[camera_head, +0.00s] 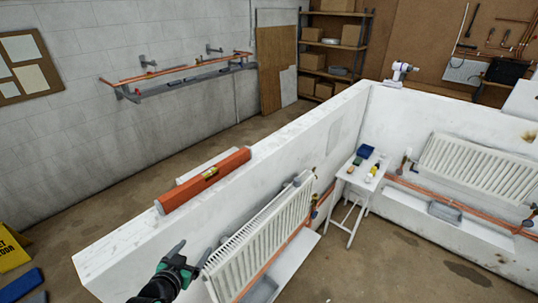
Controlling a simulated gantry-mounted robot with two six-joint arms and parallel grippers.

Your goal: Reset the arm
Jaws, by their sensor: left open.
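My left gripper (186,262) comes in from the lower left, black with green parts. It is open and empty, in front of the near end of the white partition wall (125,245) and close to the left end of a white radiator (262,240). I cannot tell whether it touches either one. My right gripper is not in view.
An orange spirit level (203,181) lies on the wall top. A small white table (358,179) with several small items stands in the corner. A second radiator (470,168) hangs at right. A yellow floor sign (12,250) stands far left. Bare floor lies at lower right.

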